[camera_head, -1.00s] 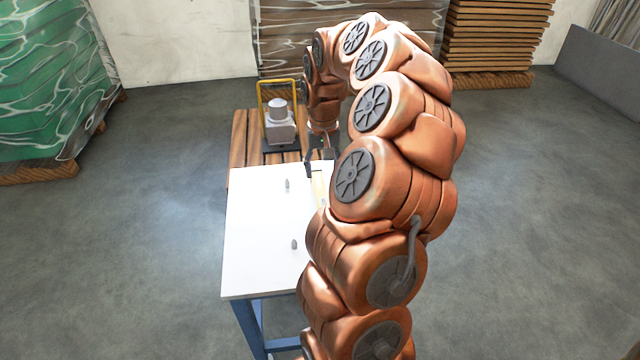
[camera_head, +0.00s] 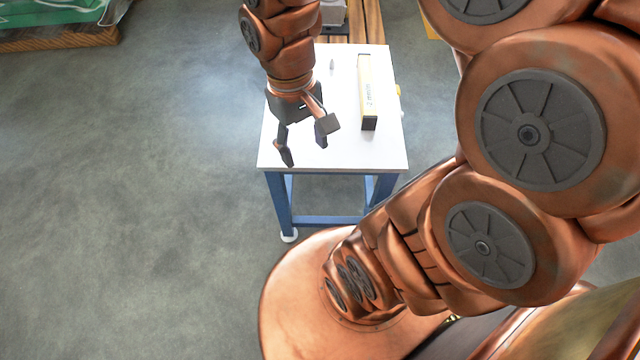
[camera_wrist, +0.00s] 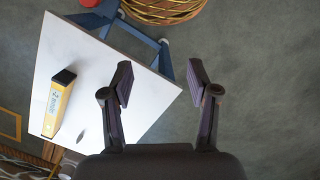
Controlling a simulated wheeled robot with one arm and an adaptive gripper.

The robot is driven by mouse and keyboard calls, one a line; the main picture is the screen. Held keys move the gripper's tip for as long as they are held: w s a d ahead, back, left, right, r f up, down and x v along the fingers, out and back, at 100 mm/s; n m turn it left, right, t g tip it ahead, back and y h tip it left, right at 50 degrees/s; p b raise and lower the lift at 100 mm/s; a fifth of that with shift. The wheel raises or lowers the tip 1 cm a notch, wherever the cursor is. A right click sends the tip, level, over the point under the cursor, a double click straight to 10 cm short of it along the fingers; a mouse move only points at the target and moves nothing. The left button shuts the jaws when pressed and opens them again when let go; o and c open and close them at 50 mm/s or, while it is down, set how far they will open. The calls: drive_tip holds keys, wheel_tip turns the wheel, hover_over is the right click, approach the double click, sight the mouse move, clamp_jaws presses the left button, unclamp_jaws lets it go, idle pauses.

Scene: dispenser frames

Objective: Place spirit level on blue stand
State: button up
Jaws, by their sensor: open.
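The yellow spirit level (camera_head: 367,90), with dark ends, lies on the white top of the blue-legged stand (camera_head: 388,150), toward its right side in the head view. It also shows in the wrist view (camera_wrist: 57,104) on the white top (camera_wrist: 98,72), left of my fingers. My gripper (camera_head: 303,152) is open and empty, above the near left part of the stand's top. In the wrist view my gripper (camera_wrist: 158,84) has its two fingers apart with only floor and the stand's edge between them.
A small grey pointed object (camera_head: 332,65) stands on the white top left of the level. Wooden slats (camera_head: 372,22) with a grey item (camera_head: 332,15) lie behind the stand. A green wrapped stack (camera_head: 60,14) is at the upper left. The floor left of the stand is clear.

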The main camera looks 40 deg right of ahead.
drive_tip(key=s+a+f, duration=0.1)
drive_tip(key=s+a, duration=0.1)
drive_tip(key=s, duration=0.6)
drive_tip(key=shift+a+f+g, duration=0.2)
drive_tip(key=shift+f+g, duration=0.15)
drive_tip(key=shift+g, duration=0.05)
wheel_tip(320, 180, up, 27)
drive_tip(key=t+p, duration=0.1)
drive_tip(key=p, duration=2.4)
drive_tip(key=shift+s+f, duration=0.15)
drive_tip(key=shift+s, duration=0.1)
